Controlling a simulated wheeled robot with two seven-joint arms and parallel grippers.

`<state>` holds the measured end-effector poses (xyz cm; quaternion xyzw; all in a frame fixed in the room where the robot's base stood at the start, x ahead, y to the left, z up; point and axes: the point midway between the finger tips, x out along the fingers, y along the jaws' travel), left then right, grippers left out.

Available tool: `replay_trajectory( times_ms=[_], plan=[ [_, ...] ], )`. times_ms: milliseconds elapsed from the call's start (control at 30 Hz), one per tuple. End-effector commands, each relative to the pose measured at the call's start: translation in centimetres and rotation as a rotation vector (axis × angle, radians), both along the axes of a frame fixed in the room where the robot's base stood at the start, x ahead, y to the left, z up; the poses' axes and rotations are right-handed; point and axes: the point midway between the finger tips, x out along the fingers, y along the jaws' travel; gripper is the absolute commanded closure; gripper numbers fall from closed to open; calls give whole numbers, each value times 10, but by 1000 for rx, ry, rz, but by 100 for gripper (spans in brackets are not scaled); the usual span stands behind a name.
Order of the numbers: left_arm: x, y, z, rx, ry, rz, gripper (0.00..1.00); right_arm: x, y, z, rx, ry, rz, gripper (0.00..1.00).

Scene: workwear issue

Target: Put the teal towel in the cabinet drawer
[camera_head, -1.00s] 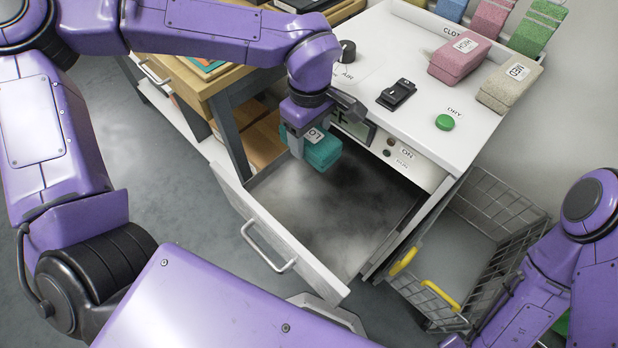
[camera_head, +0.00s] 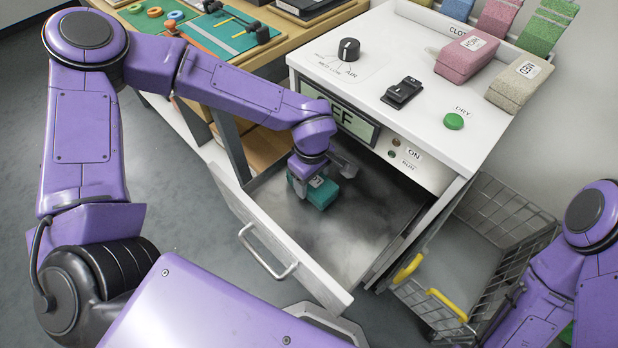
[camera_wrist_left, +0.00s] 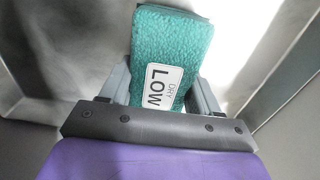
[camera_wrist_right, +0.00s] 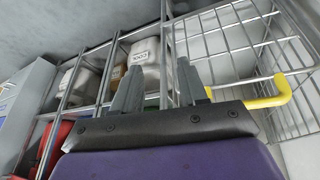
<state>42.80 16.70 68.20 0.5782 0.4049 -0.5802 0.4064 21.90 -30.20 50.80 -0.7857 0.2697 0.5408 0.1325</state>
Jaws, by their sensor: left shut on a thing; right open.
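The teal towel (camera_head: 318,192) is a folded block with a white label. The label reads DRY LOW on the towel in the left wrist view (camera_wrist_left: 170,50). My left gripper (camera_head: 302,180) is shut on the towel, with a finger on each side of it. I cannot tell whether the towel touches the drawer floor. My right gripper (camera_wrist_right: 160,92) is open and empty beside a wire basket; its fingers are out of the head view.
The white cabinet top (camera_head: 440,100) carries a knob (camera_head: 348,50), a black switch (camera_head: 402,92) and a green button (camera_head: 453,121). Pink (camera_head: 467,58) and beige (camera_head: 519,82) towels lie at its back right. The wire basket (camera_head: 480,235) stands right of the drawer. The drawer's front and right floor is clear.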

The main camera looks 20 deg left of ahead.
Motion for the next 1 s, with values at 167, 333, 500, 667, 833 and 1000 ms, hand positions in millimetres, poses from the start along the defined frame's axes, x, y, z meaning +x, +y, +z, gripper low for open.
replay_trajectory(
  times_ms=[167, 333, 500, 667, 833, 1000],
  plan=[
    [0, 0, -3, 0, 0, 0, 29, 0, 0, 1, 0, 0, 0, 57],
    [0, 0, -2, 0, 0, 0, 13, 0, 0, 1, 0, 0, 0, 57],
    [0, 0, -2, 0, 0, 1, 13, 0, 0, 0, 0, 0, 0, 57],
    [1, 0, 22, -1, -4, 2, 13, 0, 0, 6, 0, 0, 0, 57],
    [1, 0, 68, -2, -5, 2, 13, 0, 0, 15, 0, 0, 0, 57],
    [1, 0, 104, -1, -3, 2, 13, 0, 0, 20, 0, 0, 0, 57]
  ],
)
